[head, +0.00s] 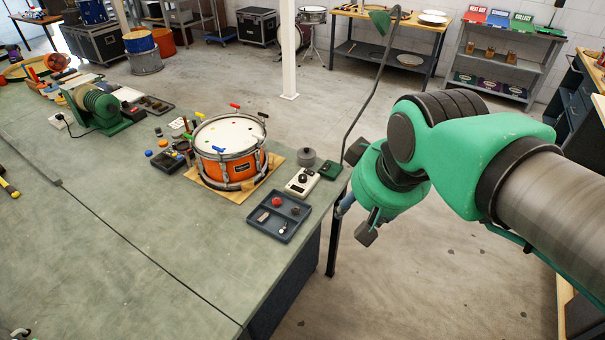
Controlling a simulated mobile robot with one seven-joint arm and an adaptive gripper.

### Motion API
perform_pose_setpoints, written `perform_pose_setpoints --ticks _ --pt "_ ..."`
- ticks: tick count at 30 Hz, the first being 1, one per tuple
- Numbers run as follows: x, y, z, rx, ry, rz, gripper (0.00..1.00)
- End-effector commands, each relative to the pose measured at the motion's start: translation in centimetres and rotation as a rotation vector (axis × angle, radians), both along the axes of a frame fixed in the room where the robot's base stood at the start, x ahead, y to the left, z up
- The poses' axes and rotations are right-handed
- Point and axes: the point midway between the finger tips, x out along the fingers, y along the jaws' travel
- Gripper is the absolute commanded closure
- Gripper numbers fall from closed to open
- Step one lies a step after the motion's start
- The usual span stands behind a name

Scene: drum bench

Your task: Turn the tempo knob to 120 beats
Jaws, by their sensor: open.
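The tempo knob (304,178) is a small dark knob on a pale box (301,185) near the right edge of the green bench. Its pointer and any beat marks are too small to read. My gripper (357,222) hangs off the bench's right edge, to the right of the box and apart from it. It is open, and nothing shows between its fingers, though my wrist hides part of it.
An orange drum (228,160) stands on a wooden board left of the box. A dark tray (279,217) with small parts lies in front. A grey round pot (306,157) and a dark green block (330,169) sit close behind.

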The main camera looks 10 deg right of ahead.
Motion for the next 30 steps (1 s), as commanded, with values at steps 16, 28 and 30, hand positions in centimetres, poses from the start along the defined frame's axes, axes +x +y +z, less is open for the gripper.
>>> perform_pose_setpoints --ticks 16,28,30 --pt "13.7 0.0 2.2 -0.072 0.123 0.153 0.54" --pt "24.1 0.1 0.1 -0.117 0.208 0.273 0.54" --pt "25.9 0.1 -0.6 -0.123 0.223 0.293 0.54"
